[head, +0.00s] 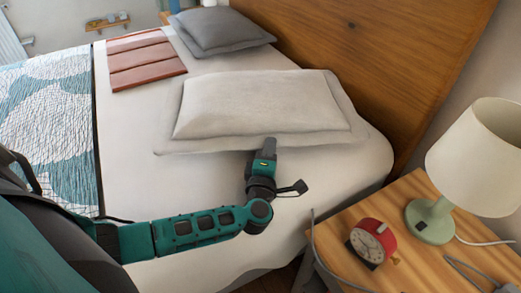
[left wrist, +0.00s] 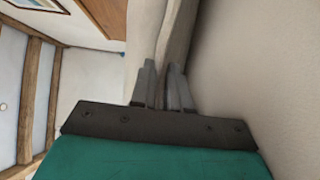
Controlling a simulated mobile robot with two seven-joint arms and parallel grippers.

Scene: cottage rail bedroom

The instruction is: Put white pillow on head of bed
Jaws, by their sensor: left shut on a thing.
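The white pillow (head: 262,104) lies on the near side of the bed (head: 135,190), close to the wooden headboard (head: 375,55). My left gripper (head: 265,148) is at the pillow's near edge, the side away from the grey pillow. In the left wrist view its two fingers (left wrist: 163,90) are closed on the pillow's pale edge (left wrist: 178,45). The fingertips are hidden in the head view. My right gripper is not in view.
A grey pillow (head: 220,28) lies at the bed's far side. A nightstand (head: 400,205) with a lamp (head: 480,155) and red alarm clock (head: 372,242) stands at right.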

